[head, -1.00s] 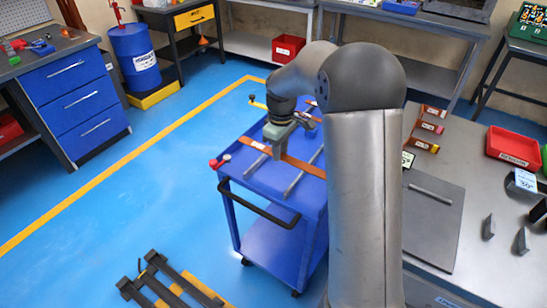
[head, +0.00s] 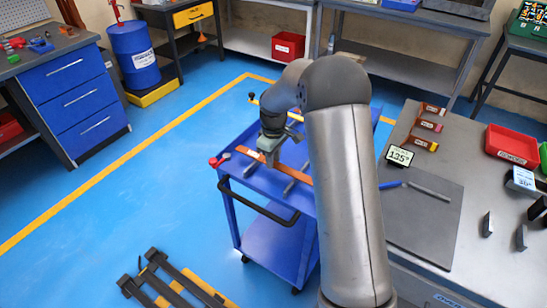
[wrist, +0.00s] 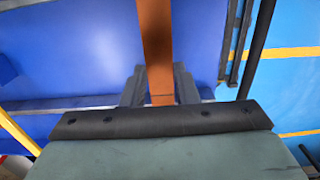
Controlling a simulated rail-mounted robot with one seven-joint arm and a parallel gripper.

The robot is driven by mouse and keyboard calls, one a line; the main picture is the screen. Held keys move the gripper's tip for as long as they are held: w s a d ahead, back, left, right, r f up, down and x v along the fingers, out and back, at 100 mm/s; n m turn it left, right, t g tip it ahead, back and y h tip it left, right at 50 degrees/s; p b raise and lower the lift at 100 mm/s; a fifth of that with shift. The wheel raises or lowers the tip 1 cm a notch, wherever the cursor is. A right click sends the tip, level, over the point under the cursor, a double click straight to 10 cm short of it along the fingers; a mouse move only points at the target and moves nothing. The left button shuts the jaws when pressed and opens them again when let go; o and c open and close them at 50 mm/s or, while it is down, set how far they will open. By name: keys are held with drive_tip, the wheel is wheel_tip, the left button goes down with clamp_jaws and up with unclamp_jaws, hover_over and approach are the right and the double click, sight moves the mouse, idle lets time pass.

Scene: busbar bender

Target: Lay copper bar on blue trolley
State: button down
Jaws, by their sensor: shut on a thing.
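The copper bar (head: 298,176) is a flat orange-brown strip over the top of the blue trolley (head: 272,248). It crosses the grey rails on the trolley top; I cannot tell whether it touches them. My gripper (head: 269,160) points down over the trolley and is shut on the bar between its ends. In the wrist view the bar (wrist: 155,45) runs from the top edge down between the grey fingers of my gripper (wrist: 160,88), with the blue trolley top (wrist: 80,50) behind it. My arm hides the trolley's right side.
A dark handle (head: 258,210) is on the trolley's near side. A grey workbench (head: 466,160) with a red bin (head: 512,145) stands at right. A black and yellow frame (head: 170,280) lies on the floor in front. The blue floor left of the trolley is clear.

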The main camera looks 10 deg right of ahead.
drive_tip(key=shift+f, duration=0.45)
drive_tip(key=c, duration=1.1)
unclamp_jaws()
wheel_tip(320, 180, up, 13)
drive_tip(key=s+a+r+m, duration=0.1)
drive_tip(key=s+r+m, duration=0.1)
drive_tip(key=s, duration=0.7)
drive_tip(key=s+r+m, duration=0.2)
drive_tip(key=s, duration=0.6)
drive_tip(key=s+f+m, duration=0.1)
drive_tip(key=s, duration=0.5)
drive_tip(key=s+f+m, duration=0.2)
drive_tip(key=s, duration=0.4)
drive_tip(key=s+f+m, duration=0.1)
drive_tip(key=s, duration=0.4)
drive_tip(key=shift+s+a+f+m, duration=0.2)
drive_tip(key=shift+s+m, duration=0.1)
drive_tip(key=shift+s, duration=0.1)
